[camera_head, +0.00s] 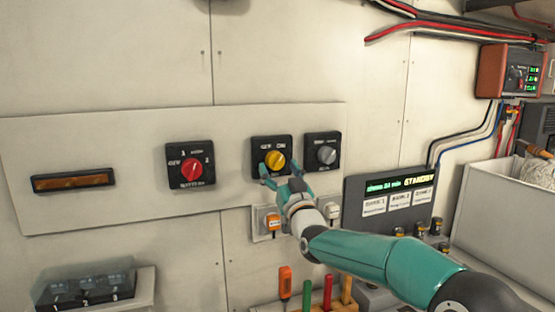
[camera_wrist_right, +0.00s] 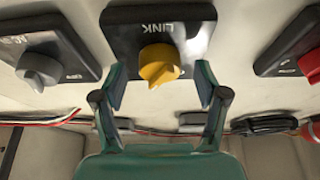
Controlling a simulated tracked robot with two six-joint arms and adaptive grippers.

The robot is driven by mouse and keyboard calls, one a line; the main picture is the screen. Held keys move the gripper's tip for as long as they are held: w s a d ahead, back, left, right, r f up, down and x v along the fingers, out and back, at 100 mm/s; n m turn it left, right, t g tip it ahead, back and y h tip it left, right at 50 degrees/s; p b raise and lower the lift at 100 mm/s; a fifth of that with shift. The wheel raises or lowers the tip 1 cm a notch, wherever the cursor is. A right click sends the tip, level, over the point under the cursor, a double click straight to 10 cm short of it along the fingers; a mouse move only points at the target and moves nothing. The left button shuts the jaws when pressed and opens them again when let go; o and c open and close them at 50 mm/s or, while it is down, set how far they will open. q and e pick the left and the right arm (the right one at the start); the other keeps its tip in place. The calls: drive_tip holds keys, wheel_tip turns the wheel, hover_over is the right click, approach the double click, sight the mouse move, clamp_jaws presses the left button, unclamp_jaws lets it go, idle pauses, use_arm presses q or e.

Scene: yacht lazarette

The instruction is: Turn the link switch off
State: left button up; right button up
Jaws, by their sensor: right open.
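The link switch is a yellow knob (camera_head: 275,161) on a black plate, with OFF and ON lettering above it in the head view. In the wrist view the yellow knob (camera_wrist_right: 158,64) is near the top middle, below an upside-down LINK label (camera_wrist_right: 160,29). Its ridge points down and slightly left there. My right gripper (camera_head: 281,174) is open at the lower part of this switch. In the wrist view my right gripper (camera_wrist_right: 161,82) has one finger on each side of the knob, with gaps showing. My left gripper is out of view.
A red battery knob (camera_head: 193,172) sits to the left and a grey knob (camera_head: 326,155) close to the right, on the same white panel. A display box (camera_head: 388,200) is farther right. Coloured-handled tools (camera_head: 306,291) stand below.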

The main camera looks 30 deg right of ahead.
drive_tip(key=shift+w+d+r, duration=0.15)
drive_tip(key=shift+w+r, duration=0.05)
drive_tip(key=shift+w, duration=0.25)
